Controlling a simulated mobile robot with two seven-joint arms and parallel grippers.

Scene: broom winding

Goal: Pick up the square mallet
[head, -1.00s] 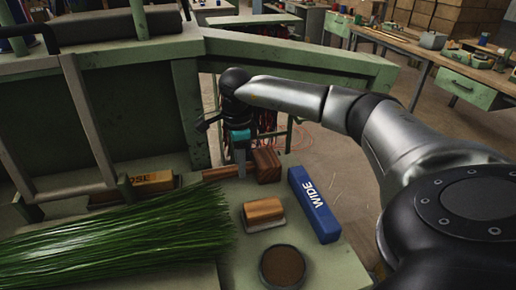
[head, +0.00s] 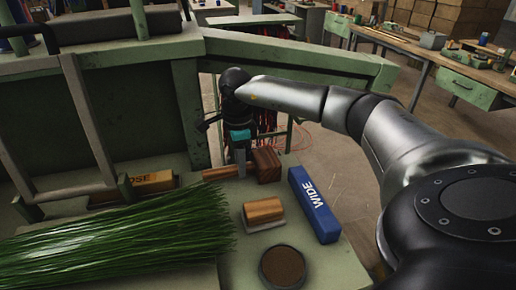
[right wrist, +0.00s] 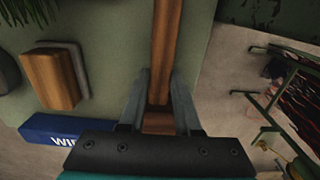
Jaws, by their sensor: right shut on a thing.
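The square mallet lies on the green bench, its dark block head (head: 267,165) to the right and its brown handle (head: 219,172) pointing left. My right gripper (head: 241,170) reaches down from above and is shut on the handle close to the head. In the right wrist view the handle (right wrist: 166,40) runs up the picture from between the two grey fingers (right wrist: 160,88). Most of the head is hidden there by the gripper body. The mallet seems to rest on the bench. My left gripper is not in view.
A wood-topped block (head: 263,210), a blue WIDE box (head: 314,204) and a round brown-filled dish (head: 282,266) stand nearby. Green bristles (head: 120,240) cover the left.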

